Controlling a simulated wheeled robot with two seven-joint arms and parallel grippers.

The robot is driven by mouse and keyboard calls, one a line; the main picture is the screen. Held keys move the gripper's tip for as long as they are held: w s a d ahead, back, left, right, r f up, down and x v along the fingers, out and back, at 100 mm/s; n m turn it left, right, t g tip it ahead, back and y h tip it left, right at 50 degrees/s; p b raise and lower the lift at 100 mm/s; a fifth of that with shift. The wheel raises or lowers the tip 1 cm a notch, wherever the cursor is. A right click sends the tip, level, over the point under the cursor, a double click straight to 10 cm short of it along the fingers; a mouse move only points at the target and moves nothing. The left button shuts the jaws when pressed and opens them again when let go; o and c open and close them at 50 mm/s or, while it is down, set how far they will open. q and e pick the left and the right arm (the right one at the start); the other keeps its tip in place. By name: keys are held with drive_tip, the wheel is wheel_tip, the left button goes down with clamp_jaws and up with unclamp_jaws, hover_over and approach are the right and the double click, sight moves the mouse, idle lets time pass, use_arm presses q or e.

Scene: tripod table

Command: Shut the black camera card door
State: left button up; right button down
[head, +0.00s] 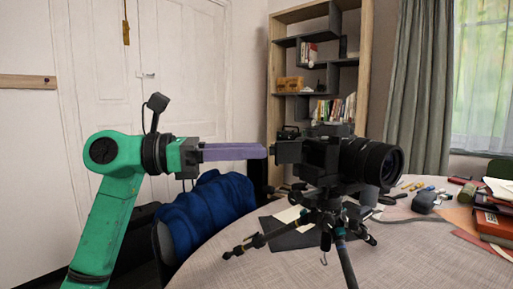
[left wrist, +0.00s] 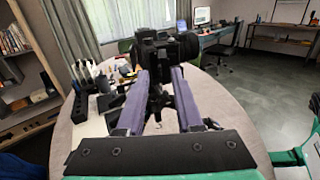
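The black camera (head: 322,156) with its large lens (head: 371,161) pointing right sits on a small tripod (head: 335,215) on the table. A dark flap, seemingly the card door (head: 288,152), sticks out from the camera's left side. My left gripper (head: 265,151) points at this flap from the left, its purple fingertips just short of it; I cannot tell whether they touch. In the left wrist view, the two fingers (left wrist: 159,72) are apart with nothing clearly held between them, and the camera (left wrist: 165,47) stands beyond their tips. My right gripper is not in view.
The round table (head: 225,258) holds a dark mat (head: 290,238), pens, red books (head: 494,224) and small items to the right of the tripod. A blue-draped chair (head: 208,208) stands below my left gripper. A bookshelf (head: 279,90) stands behind.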

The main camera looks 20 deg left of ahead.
use_arm(q)
drive_tip(key=shift+x, duration=0.85)
clamp_jaws()
idle(0.8)
